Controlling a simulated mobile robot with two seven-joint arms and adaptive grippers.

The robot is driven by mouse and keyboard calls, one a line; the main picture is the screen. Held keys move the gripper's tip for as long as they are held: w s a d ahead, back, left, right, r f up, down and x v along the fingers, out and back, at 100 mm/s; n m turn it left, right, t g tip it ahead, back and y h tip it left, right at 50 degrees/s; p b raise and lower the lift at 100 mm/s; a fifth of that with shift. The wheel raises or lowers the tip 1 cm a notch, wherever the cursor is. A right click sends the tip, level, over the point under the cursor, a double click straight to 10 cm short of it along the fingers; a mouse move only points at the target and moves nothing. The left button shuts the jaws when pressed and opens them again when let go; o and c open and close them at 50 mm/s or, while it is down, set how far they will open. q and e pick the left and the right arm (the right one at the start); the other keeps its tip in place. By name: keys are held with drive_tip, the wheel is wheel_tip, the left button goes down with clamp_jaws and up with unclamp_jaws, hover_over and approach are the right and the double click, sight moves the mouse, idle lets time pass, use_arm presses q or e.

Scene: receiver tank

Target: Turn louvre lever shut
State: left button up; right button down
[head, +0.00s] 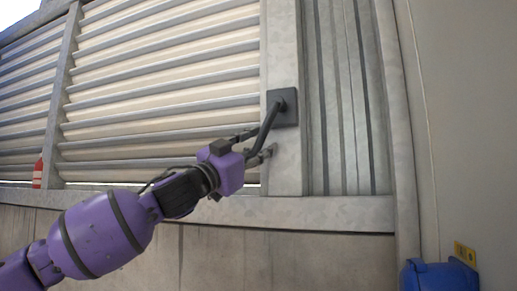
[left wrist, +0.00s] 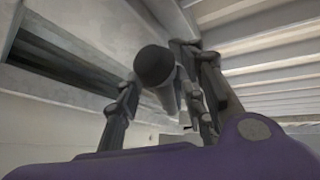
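The louvre lever (head: 265,128) is a dark grey bent handle. It comes out of a dark square plate (head: 291,117) on the grey post at the right end of the louvres and slopes down and to the left. My left gripper (head: 263,142) is at the lever's lower part, with one finger on each side of it. In the left wrist view the lever's round dark end (left wrist: 154,65) shows between the two fingers, which stand apart. I cannot see firm contact on both sides. My right gripper is not in view.
Slatted louvre panels (head: 160,85) fill the left and middle, with gaps between slats. A ribbed metal panel (head: 340,90) is right of the post. A red and white object (head: 38,172) stands at far left, and a blue object (head: 438,276) is at lower right.

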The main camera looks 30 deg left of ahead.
use_arm(q)
drive_tip(key=shift+s, duration=0.1)
drive_tip(key=shift+s+a+f, duration=0.2)
drive_tip(key=shift+s+f, duration=0.3)
drive_tip(key=v, duration=1)
drive_tip(key=shift+s, duration=0.25)
drive_tip(key=shift+f, duration=0.1)
